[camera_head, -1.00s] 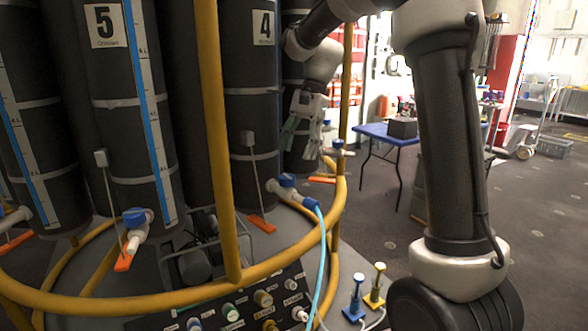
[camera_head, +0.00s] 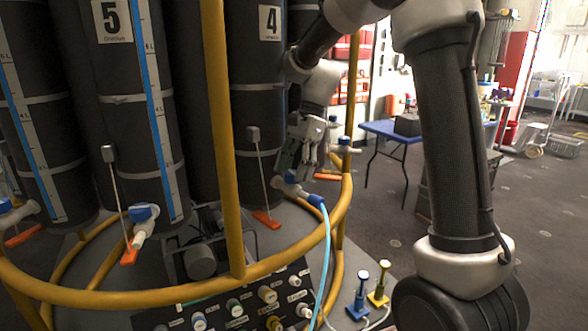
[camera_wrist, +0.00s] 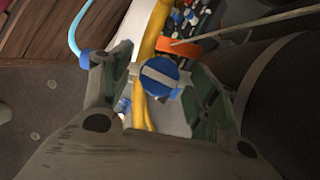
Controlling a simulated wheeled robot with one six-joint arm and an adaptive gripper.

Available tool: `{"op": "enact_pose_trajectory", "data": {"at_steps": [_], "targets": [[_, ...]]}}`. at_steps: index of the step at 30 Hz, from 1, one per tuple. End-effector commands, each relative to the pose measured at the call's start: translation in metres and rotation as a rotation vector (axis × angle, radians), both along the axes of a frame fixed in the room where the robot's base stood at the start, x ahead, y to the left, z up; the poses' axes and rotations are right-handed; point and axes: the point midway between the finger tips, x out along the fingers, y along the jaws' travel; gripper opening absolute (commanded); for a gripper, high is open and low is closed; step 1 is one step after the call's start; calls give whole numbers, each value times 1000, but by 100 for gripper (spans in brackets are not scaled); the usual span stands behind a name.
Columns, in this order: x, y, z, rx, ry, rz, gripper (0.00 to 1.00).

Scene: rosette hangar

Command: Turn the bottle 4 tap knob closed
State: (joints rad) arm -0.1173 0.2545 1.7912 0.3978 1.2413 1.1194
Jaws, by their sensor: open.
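Bottle 4 (camera_head: 256,95) is a dark cylinder with a "4" label. Its tap (camera_head: 313,199) is at the bottle's foot, with a light blue hose running down from it. My gripper (camera_head: 296,170) is over this tap, fingers pointing down, and hides most of the knob in the head view. In the wrist view, the round blue knob (camera_wrist: 158,77) with a pale bar across it lies between the two open fingers of my gripper (camera_wrist: 157,70). Whether a fingertip touches the knob I cannot tell.
A yellow rail (camera_head: 150,298) and upright post (camera_head: 218,130) ring the bottles. Bottle 5 (camera_head: 125,110) and its blue tap (camera_head: 143,213) stand to the left. A valve panel (camera_head: 235,308) is below. A blue table (camera_head: 385,130) stands behind on open floor.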

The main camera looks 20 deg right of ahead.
Motion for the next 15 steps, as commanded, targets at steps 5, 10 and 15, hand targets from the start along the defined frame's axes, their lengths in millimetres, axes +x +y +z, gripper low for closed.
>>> {"op": "enact_pose_trajectory", "data": {"at_steps": [5,10,15], "targets": [[0,0,-1,0,0,0,60],[0,0,-1,0,0,0,42],[0,0,-1,0,0,0,14]]}}
